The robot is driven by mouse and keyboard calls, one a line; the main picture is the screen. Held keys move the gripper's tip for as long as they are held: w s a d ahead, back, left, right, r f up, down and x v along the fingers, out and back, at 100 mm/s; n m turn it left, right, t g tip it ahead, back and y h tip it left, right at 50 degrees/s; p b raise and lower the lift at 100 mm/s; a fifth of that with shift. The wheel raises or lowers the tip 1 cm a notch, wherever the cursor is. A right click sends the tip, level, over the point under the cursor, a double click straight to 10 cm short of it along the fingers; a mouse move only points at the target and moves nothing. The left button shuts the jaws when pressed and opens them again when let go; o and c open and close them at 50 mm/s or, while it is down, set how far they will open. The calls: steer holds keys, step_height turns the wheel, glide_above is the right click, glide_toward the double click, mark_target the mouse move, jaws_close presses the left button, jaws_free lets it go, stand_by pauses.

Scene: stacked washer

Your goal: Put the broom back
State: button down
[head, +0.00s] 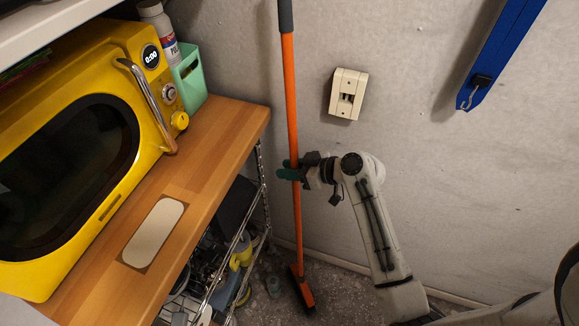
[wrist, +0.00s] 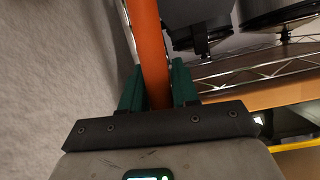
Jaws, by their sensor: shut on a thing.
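The broom (head: 292,120) has an orange handle with a dark grip at the top and an orange head with dark bristles (head: 302,291) at the floor. It stands nearly upright near the wall, just right of the wooden-topped shelf. My gripper (head: 291,171) reaches it from the right at about mid-handle. In the wrist view, the green fingers of my gripper (wrist: 158,88) are on both sides of the orange handle (wrist: 150,50), shut on it. The broom's top end is cut off by the head view's edge.
A wire shelf with a wooden top (head: 222,125) stands close on the left, holding a yellow microwave (head: 140,75) and a green bin (head: 190,78). Floor at the wall's foot is narrow.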

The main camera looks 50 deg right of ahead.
steer(key=shift+f, duration=0.15)
steer(key=c, duration=1.3)
jaws_free()
steer(key=shift+f, duration=0.15)
steer(key=o, duration=0.5)
steer(key=shift+c, duration=0.2)
